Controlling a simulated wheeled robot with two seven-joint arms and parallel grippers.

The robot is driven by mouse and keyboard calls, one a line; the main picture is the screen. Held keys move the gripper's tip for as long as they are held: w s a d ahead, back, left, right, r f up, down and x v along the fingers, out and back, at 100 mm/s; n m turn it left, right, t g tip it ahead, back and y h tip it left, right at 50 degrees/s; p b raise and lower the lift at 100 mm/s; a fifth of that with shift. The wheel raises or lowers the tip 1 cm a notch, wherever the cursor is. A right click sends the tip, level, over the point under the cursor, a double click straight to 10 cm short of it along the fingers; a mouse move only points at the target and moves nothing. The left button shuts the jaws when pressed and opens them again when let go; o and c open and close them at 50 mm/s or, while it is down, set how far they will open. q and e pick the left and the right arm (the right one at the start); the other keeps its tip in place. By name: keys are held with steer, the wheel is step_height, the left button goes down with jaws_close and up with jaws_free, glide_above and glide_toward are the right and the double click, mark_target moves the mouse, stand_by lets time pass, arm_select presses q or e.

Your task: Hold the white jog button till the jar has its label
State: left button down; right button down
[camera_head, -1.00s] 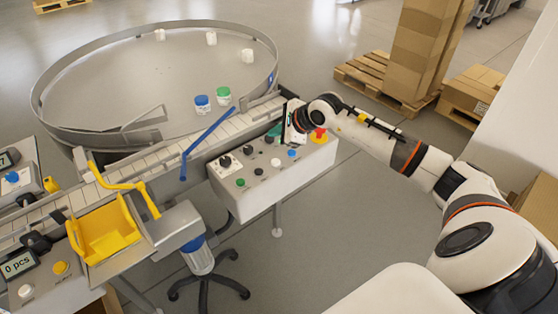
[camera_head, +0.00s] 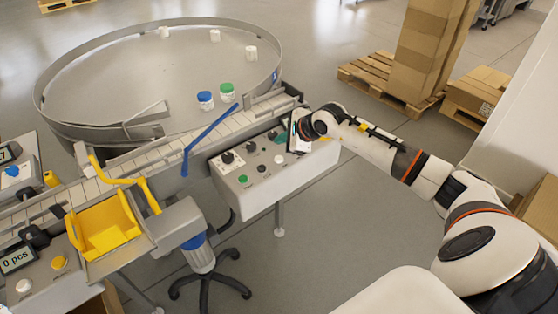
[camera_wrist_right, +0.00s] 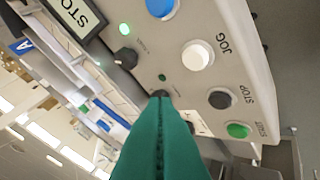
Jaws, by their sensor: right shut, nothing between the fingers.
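The white jog button (camera_head: 278,159) is on the sloped grey control box beside the conveyor. The right wrist view shows it close up (camera_wrist_right: 197,55), marked JOG, between a blue button and a black STOP button. My right gripper (camera_wrist_right: 160,97) is shut and empty, its green fingers pressed together. Its tips are below and left of the white button in that view, apart from it. In the head view the gripper (camera_head: 283,138) is over the box's upper part. A blue-capped jar (camera_head: 205,101) and a green-capped jar (camera_head: 227,92) stand on the turntable. My left gripper is out of view.
The conveyor (camera_head: 150,160) with a blue guide bar (camera_head: 208,138) runs beside the round turntable (camera_head: 130,85). A yellow bin (camera_head: 104,232) and a panel reading 0 pcs (camera_head: 17,259) are at the lower left. Black knobs stand near my fingertips. Pallets with cartons (camera_head: 425,55) are behind.

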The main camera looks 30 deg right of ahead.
mark_target(282, 161)
steer(key=shift+f+b, duration=1.35)
steer(key=shift+f, duration=0.8)
steer(key=shift+f+b, duration=0.4)
steer(key=shift+b, duration=0.15)
